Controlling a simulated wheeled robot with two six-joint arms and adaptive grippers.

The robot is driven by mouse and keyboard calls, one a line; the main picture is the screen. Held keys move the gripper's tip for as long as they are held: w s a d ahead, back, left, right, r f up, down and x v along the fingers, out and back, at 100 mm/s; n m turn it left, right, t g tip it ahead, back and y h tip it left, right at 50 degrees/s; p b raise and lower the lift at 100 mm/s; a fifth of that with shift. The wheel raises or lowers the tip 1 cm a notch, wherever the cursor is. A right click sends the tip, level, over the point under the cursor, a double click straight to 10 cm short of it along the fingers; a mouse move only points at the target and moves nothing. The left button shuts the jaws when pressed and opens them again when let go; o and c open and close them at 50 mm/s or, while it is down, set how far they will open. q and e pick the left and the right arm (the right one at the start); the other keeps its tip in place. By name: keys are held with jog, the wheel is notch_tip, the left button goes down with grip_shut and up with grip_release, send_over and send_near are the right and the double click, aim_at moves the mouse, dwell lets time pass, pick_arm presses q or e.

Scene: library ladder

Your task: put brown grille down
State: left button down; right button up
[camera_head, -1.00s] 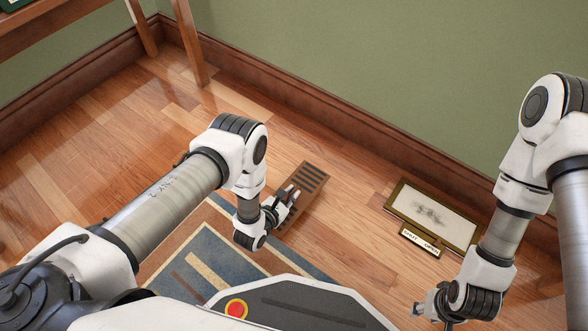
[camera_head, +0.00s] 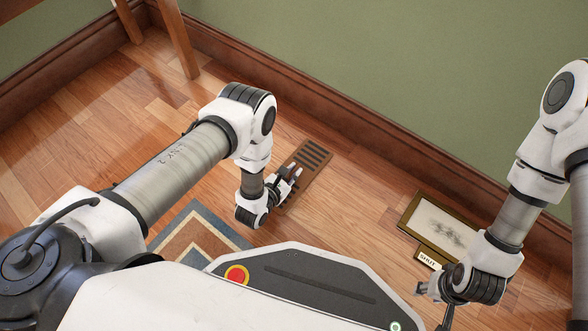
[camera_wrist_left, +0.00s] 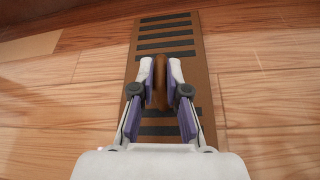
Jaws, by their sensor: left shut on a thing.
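The brown grille (camera_head: 316,157) is a long flat plate with dark slots, near the wall's foot in the head view. It also shows in the left wrist view (camera_wrist_left: 202,55), running away below my fingers. My left gripper (camera_head: 294,173) is shut on a rounded brown grip (camera_wrist_left: 160,82) at the grille's middle. The gripper hides part of the plate. I cannot tell whether the grille touches the floor or is held just above it. My right gripper (camera_head: 422,289) is at the lower right, apart from the grille; its jaws are too small to read.
A framed picture (camera_head: 437,226) with a small lettered plate (camera_head: 428,259) lies right of the grille. A blue and tan patterned rug (camera_head: 190,228) is at the lower left. A brown skirting board (camera_head: 345,134) edges the green wall. Wooden legs (camera_head: 176,40) stand at upper left.

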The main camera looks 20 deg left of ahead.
pick_arm(q)
jog(key=c, duration=1.2)
grip_release()
jog(key=shift+s+r, duration=0.15)
jog(key=shift+r, duration=0.1)
jog(key=p+v, duration=0.6)
jog(key=v, duration=0.5)
jog(key=shift+r, duration=0.15)
jog(key=shift+s+a, duration=0.1)
jog(key=shift+s, duration=0.25)
